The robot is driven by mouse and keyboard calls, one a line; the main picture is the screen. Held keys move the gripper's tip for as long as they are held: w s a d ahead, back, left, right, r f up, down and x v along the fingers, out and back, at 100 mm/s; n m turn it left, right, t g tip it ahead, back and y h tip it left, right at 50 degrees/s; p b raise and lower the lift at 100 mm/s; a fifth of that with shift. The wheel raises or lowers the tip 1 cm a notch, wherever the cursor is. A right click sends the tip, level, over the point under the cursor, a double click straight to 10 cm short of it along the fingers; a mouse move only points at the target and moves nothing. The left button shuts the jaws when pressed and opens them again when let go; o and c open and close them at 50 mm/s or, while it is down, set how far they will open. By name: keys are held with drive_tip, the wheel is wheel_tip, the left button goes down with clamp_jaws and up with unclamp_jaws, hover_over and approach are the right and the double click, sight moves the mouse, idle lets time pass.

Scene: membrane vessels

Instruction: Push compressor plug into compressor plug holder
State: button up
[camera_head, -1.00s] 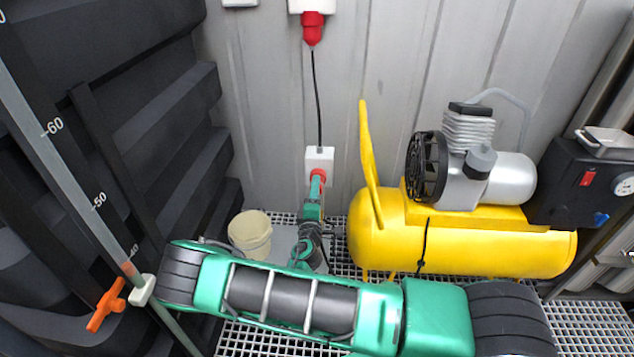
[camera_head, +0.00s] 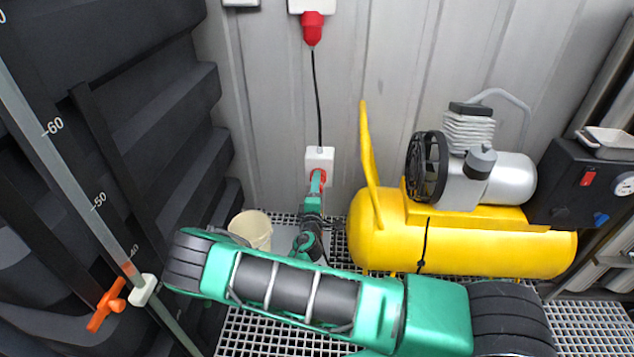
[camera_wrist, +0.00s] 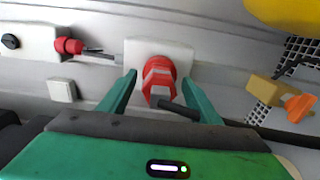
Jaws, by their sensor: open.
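The compressor plug is red with a dark cable end. In the wrist view the plug (camera_wrist: 158,78) is at the front of a square white wall box, the compressor plug holder (camera_wrist: 181,53). I cannot tell how deep it sits. My gripper (camera_wrist: 158,80) is open, with one green finger on each side of the plug; contact is not clear. In the head view the holder (camera_head: 320,157) is on the grey wall, and a little red of the plug (camera_head: 318,175) shows behind my gripper (camera_head: 316,182), which hides most of it.
A yellow compressor (camera_head: 460,240) stands to the right, close to my gripper. A cream bucket (camera_head: 251,231) is on the grating to the left. A black cable (camera_head: 317,100) runs from the holder up to a red plug (camera_head: 312,28). Black ribbed panels (camera_head: 150,120) fill the left.

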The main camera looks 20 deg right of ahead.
drive_tip(key=shift+c, duration=0.6)
drive_tip(key=c, duration=1.3)
drive_tip(key=shift+v, duration=3)
drive_tip(key=shift+r, duration=0.1)
